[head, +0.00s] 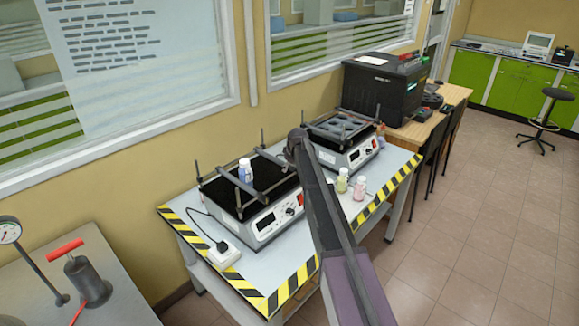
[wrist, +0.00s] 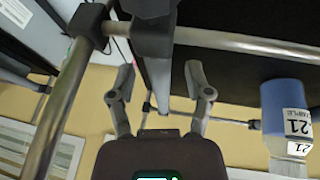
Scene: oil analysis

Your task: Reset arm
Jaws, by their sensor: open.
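My gripper (wrist: 162,78) is open in the wrist view, its two fingers apart with nothing held between them. A narrow pale grey edge shows between the fingertips; I cannot tell how far behind them it lies. A bottle with a blue part and a white label reading 21 (wrist: 285,112) is to the right of the fingers, apart from them. In the head view a blue and white bottle (head: 245,171) stands on the left shaker (head: 262,222). My arm reaches over the table between the two shakers, and its own links hide the fingers there.
Metal shaker bars (wrist: 245,42) run close to my gripper. The right shaker (head: 343,137) stands beyond the arm. A black machine (head: 380,88) is farther back.

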